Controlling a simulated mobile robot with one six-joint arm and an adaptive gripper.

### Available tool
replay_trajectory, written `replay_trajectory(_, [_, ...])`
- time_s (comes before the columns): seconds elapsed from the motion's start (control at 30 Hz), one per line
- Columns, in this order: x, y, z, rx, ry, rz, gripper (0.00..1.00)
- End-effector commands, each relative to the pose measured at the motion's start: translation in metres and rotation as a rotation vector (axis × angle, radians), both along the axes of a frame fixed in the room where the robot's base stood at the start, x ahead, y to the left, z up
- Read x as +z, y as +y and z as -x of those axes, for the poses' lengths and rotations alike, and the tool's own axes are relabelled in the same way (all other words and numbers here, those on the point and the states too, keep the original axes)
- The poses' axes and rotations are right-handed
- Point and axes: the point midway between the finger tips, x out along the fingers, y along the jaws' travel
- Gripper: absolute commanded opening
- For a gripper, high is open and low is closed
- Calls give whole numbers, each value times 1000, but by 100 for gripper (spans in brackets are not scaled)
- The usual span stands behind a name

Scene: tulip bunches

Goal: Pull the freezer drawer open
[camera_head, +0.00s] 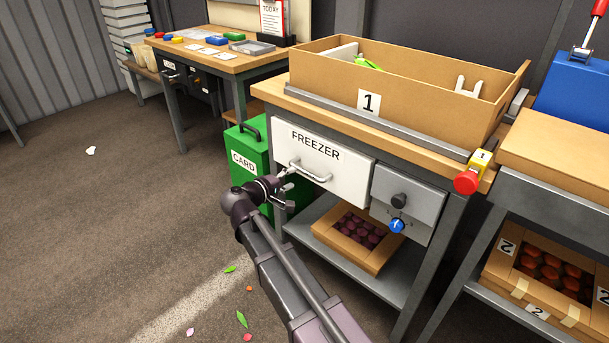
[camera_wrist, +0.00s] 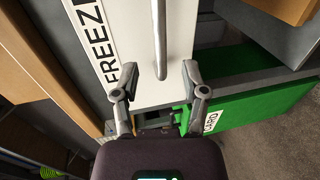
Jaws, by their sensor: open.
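The freezer drawer (camera_head: 345,175) is a white front labelled FREEZER under the workbench top, and it looks closed. Its silver bar handle (camera_head: 311,173) stands out from the front. My gripper (camera_head: 283,184) is at the left end of the handle in the head view. In the wrist view the drawer front (camera_wrist: 133,40) shows behind the handle (camera_wrist: 160,45). My gripper (camera_wrist: 161,82) is open there, with one finger on each side of the handle's near end. I cannot tell whether either finger touches the handle.
A green CARD bin (camera_head: 246,150) stands just left of the drawer. A grey panel (camera_head: 408,198) with a black knob and a blue knob is to its right. A box of dark round items (camera_head: 330,233) sits on the shelf below. Carton 1 (camera_head: 440,105) is on top. Floor at left is mostly clear.

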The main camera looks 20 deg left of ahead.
Motion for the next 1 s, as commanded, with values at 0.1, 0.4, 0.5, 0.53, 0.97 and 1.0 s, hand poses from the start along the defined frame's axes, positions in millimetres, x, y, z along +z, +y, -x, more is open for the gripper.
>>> replay_trajectory(0.1, [-6,-7,-18,-1,0,0,57])
replay_trajectory(0.4, [-13,-21,-52,0,0,0,57])
replay_trajectory(0.5, [-14,-23,-58,1,0,0,57])
replay_trajectory(0.53, [-14,-24,-59,1,0,0,57])
replay_trajectory(0.97, [-14,-25,-61,2,0,1,48])
replay_trajectory(1.0, [-14,-25,-61,2,0,1,36])
